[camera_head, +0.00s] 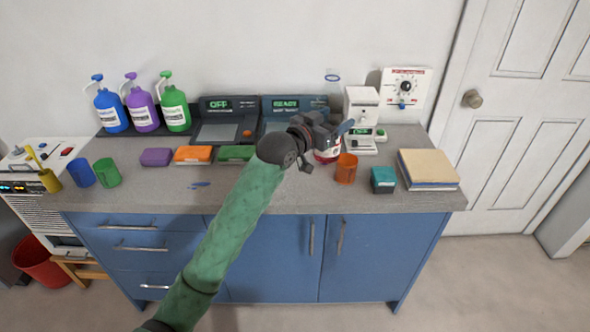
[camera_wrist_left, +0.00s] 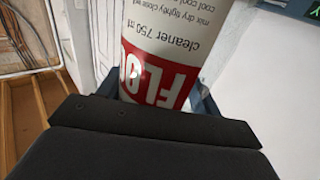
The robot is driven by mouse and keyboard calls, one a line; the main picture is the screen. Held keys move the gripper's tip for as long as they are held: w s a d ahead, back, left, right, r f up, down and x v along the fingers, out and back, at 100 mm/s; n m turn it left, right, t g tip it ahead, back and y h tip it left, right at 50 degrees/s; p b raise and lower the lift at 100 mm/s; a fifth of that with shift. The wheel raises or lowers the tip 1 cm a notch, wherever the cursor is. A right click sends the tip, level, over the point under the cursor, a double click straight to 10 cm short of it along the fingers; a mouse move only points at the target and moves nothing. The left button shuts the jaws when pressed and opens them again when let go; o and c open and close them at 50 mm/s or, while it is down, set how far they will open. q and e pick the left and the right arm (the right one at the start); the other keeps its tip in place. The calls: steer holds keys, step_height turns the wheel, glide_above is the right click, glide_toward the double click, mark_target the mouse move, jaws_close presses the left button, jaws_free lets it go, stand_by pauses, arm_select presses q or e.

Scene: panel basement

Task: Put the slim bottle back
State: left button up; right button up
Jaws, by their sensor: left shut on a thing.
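My left gripper (camera_head: 335,131) is above the back of the counter, right of its middle. It is shut on the slim bottle, a white bottle with a red label. The bottle's label (camera_wrist_left: 155,85) fills the upper middle of the left wrist view, between the fingers, with its print upside down. In the head view only a red and white lower part of the bottle (camera_head: 327,156) shows below the gripper. The gripper hides most of the rest, and I cannot tell whether the bottle touches the counter. My right gripper is not in view.
An orange cup (camera_head: 346,169) and a teal box (camera_head: 383,180) stand just in front and right. A white device (camera_head: 361,105) is behind. Blue (camera_head: 110,111), purple (camera_head: 142,110) and green (camera_head: 175,108) pump bottles stand back left. The front counter strip is mostly clear.

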arm_select(q)
steer(key=shift+w+a+f, duration=0.2)
steer(key=shift+w+a, duration=0.15)
steer(key=shift+a, duration=0.1)
steer(key=w+a+f+p, duration=0.3)
steer(key=w+a+f, duration=0.3)
steer(key=a+f, duration=0.2)
steer(key=shift+w+a+f+p, duration=0.3)
steer(key=shift+w+f+p, duration=0.05)
steer(key=shift+f, duration=1)
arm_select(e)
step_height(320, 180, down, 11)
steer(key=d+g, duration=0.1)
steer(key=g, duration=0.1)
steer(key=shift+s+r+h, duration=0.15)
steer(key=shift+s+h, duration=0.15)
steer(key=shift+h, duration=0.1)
arm_select(q)
steer(key=shift+f, duration=0.1)
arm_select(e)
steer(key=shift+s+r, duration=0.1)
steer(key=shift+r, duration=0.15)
